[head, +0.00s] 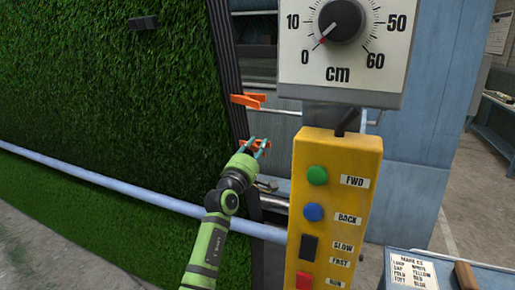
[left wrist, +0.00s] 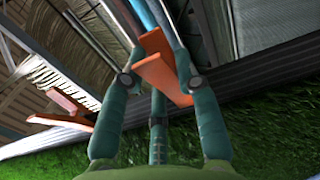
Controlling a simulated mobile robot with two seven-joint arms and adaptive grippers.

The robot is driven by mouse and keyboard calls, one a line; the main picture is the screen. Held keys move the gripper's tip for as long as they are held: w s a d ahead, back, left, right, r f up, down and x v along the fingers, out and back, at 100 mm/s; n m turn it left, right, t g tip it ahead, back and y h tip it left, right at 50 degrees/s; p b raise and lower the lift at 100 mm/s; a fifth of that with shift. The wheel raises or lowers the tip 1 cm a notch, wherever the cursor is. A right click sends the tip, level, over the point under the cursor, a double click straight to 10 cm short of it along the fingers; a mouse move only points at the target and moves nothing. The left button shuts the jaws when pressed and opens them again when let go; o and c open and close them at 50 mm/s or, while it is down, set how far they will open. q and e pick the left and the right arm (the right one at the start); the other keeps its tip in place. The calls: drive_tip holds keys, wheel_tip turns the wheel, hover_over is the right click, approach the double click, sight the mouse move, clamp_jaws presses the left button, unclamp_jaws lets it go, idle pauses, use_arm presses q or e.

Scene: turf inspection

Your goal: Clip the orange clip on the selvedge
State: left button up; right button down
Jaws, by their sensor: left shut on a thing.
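The orange clip (left wrist: 160,70) is between the fingers of my left gripper (head: 261,145), which is shut on it; it also shows in the head view (head: 247,146). The selvedge (head: 231,75) is the dark ribbed strip down the right edge of the green turf (head: 110,90); in the left wrist view it runs as a grey band (left wrist: 250,76). The held clip is at the selvedge, overlapping it in both views. I cannot tell whether its jaws are around the strip. A second orange clip (head: 248,101) sits higher on the selvedge. My right gripper is not in view.
A yellow control box (head: 334,215) with buttons stands close right of my left arm, under a centimetre dial (head: 345,40). A pale blue bar (head: 110,183) crosses the turf. A small dark block (head: 143,22) is on the upper turf. A labelled box (head: 440,270) is at lower right.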

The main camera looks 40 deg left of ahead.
use_arm(q)
drive_tip(key=shift+f, duration=0.1)
drive_tip(key=o, duration=0.9)
drive_tip(key=shift+o, duration=0.4)
drive_tip(key=shift+s, duration=0.1)
drive_tip(key=shift+s+a, duration=0.1)
drive_tip(key=v, duration=1.2)
